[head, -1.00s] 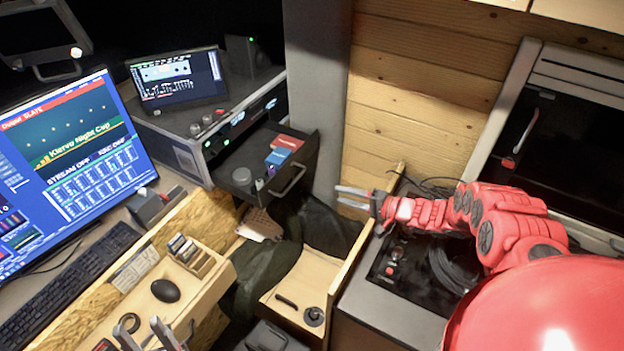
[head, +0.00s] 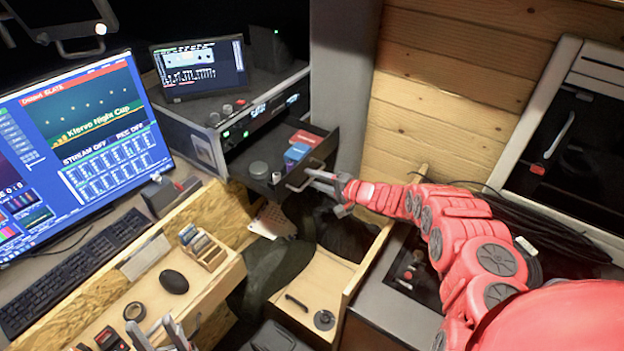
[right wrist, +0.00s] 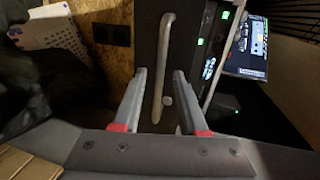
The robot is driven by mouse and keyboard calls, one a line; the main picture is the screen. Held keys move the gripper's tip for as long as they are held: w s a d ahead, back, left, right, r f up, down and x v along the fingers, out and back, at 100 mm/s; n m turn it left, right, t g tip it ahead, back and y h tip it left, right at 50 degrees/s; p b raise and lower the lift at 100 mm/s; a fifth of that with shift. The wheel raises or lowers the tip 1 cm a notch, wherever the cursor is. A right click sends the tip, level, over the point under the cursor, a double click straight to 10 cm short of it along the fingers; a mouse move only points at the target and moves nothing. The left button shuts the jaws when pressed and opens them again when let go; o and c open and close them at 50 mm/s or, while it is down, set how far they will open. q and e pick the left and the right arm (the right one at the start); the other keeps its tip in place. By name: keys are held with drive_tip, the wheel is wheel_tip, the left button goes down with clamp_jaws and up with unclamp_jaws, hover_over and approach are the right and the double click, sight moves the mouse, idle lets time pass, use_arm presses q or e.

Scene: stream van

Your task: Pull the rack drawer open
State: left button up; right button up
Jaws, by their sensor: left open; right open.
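The dark rack drawer (head: 262,190) stands out from the rack, with its contents showing from above. Its pale bar handle (head: 292,187) is on the front face. My right gripper (head: 314,179) is open at the handle in the head view. In the right wrist view the handle (right wrist: 164,60) runs lengthwise, and its near end lies between the two open fingers (right wrist: 160,85). I cannot tell whether they touch it. My left gripper (head: 154,328) is open and empty at the bottom left, over the wooden desk and far from the drawer.
The rack (head: 205,140) carries a small screen (head: 200,68). The drawer holds a blue box (head: 297,153), a red box (head: 306,138) and a round dark item (head: 259,170). A wooden shelf (head: 335,275) stands below, and a wood wall (head: 440,85) is to the right.

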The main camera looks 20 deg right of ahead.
drive_tip(key=shift+w+a+f, duration=0.2)
drive_tip(key=shift+w+a, duration=0.15)
drive_tip(key=shift+w, duration=0.1)
clamp_jaws()
idle(1.2)
